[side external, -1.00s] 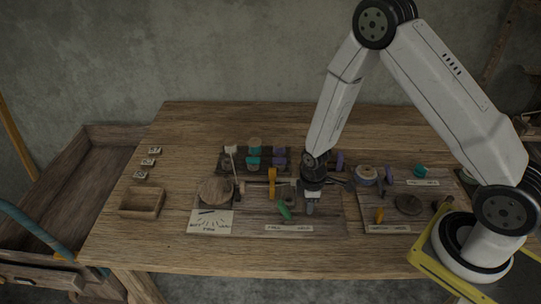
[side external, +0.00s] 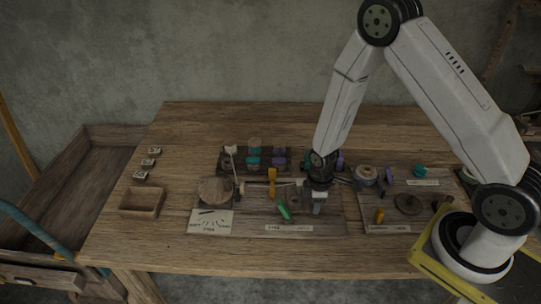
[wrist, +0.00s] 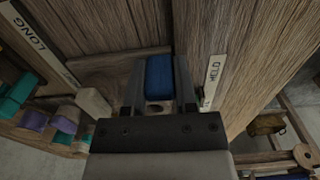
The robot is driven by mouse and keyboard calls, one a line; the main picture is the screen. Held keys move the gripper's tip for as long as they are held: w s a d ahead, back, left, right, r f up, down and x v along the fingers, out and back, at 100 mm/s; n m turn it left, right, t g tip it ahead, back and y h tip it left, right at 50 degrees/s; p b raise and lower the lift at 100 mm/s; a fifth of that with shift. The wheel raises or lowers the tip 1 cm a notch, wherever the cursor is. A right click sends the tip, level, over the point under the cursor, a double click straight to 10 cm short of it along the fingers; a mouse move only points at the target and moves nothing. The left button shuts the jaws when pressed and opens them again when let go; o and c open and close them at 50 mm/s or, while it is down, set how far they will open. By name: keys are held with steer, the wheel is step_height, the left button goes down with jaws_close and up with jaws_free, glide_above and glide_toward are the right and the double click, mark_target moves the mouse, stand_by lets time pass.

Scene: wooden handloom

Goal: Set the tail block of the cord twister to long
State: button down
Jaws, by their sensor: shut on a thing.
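My gripper (side external: 318,203) is low over the right part of the cord twister's board (side external: 335,226). In the wrist view, my gripper (wrist: 158,85) is shut on a blue block (wrist: 160,75), with one finger along each side. The block seems to be the tail block's grip; my gripper hides it in the side view. A round hole shows just below the block.
An orange upright lever (side external: 272,183) and a green handle (side external: 284,210) stand left of my gripper. A spool rack (side external: 237,163) is behind them. Another board with a dark disc (side external: 408,204) is to the right. The front table edge is clear.

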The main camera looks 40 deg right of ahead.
mark_target(334, 211)
steer(key=s+d, duration=0.4)
steer(key=shift+c, duration=2)
jaws_free()
steer(key=shift+r, duration=0.2)
steer(key=shift+w+r, duration=0.1)
steer(key=shift+r, duration=3.6)
